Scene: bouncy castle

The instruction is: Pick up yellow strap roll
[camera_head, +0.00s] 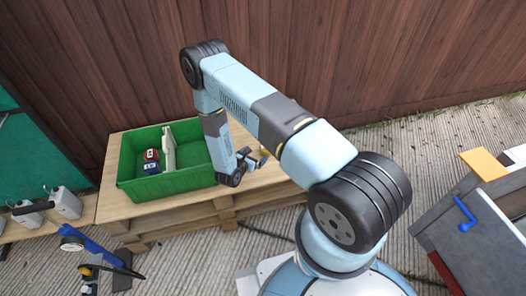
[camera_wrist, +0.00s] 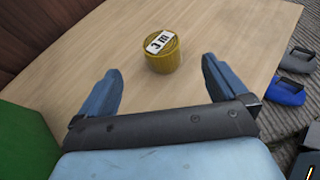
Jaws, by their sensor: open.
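The yellow strap roll (camera_wrist: 163,57) stands on the wooden table top (camera_wrist: 235,25) in the wrist view, with a white label marked "3 m" on its top. My gripper (camera_wrist: 162,78) is open, its two blue fingers apart. The roll lies ahead of the fingertips, roughly centred between them, and nothing is held. In the head view my gripper (camera_head: 256,161) is low over the right part of the wooden table, beside the green crate. A small yellowish patch shows by the fingers there, partly hidden by my arm.
The green crate (camera_head: 140,190) holds a red and a blue item left of a pale divider. Blue (camera_wrist: 284,91) and grey (camera_wrist: 298,60) objects lie beyond the table's right edge. A wooden wall (camera_head: 290,50) stands behind. A grey box structure (camera_head: 470,240) is at right.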

